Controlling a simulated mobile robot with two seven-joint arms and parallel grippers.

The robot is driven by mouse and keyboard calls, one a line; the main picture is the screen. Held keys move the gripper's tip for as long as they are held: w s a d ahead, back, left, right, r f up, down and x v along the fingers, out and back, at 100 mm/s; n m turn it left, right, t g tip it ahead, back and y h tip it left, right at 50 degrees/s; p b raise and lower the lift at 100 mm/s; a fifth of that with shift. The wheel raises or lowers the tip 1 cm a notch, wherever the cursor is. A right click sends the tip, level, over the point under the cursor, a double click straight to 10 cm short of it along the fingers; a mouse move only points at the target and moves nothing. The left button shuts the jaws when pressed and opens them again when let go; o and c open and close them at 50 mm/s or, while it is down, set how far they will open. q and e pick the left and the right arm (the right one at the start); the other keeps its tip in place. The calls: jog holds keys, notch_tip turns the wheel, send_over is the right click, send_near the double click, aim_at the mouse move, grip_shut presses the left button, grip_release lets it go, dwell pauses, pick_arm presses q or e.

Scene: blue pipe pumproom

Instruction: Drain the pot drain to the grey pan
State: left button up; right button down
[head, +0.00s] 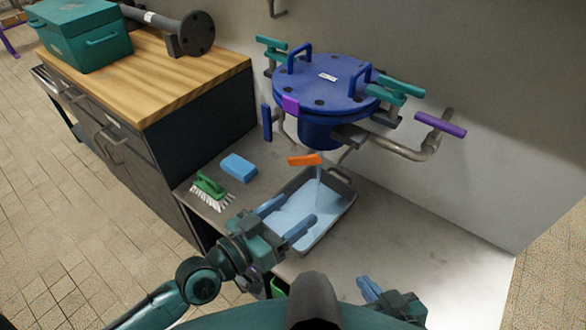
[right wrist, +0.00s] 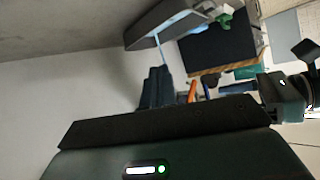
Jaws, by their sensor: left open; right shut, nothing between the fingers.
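The blue pot (head: 322,84) with its bolted lid is fixed at the wall above the bench. Its orange drain handle (head: 305,159) sits under the pot; it also shows in the right wrist view (right wrist: 192,92). A pale blue stream (head: 318,176) runs from the drain into the grey pan (head: 345,181), which holds pale blue liquid. My left gripper (head: 288,213) is open and empty, over the near left part of the pan; contact cannot be told. My right gripper (head: 367,288) is shut and empty at the bottom, right of the pan; its fingers show in the wrist view (right wrist: 156,88).
A blue sponge (head: 239,167) and a green brush (head: 210,187) lie left of the pan. A purple handle (head: 441,125) sticks out on a pipe at right. A wooden-topped cabinet (head: 165,75) stands at left with a teal toolbox (head: 82,38). The bench's right side is clear.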

aim_at(302, 162)
pick_arm(q)
jog(key=d+m, duration=0.1)
jog(key=d+m+g, duration=0.1)
jog(key=s+d+m, duration=0.1)
jog(key=m, duration=0.1)
jog(key=shift+f+b, duration=0.25)
jog(key=shift+b, duration=0.15)
jog(key=c, duration=0.3)
jog(key=shift+d+f+m+y, duration=0.15)
jog(key=shift+d+m+y, duration=0.3)
jog(key=shift+m, duration=0.45)
jog(key=shift+c, duration=0.9)
jog(key=shift+w+m+y+b, duration=0.2)
jog(key=shift+m+y+b, duration=0.25)
jog(key=shift+m, duration=0.15)
jog(key=shift+c, duration=0.6)
jog(key=y, duration=0.1)
jog(key=w+a+m+t+y, duration=0.1)
jog(key=shift+w+a+r+y+b, duration=0.25)
jog(key=shift+r+y+b, duration=0.05)
jog(key=shift+y+b, duration=0.1)
jog(key=shift+c, duration=1)
jog(key=w+a+r+t+y, duration=0.2)
jog(key=a+y, duration=0.2)
jog(key=b+x, duration=0.1)
jog(key=x, duration=1.2)
jog(key=shift+d+r+b, duration=0.2)
jog(key=shift+r+b, duration=0.05)
jog(key=shift+b, duration=0.15)
jog(key=shift+c, duration=0.6)
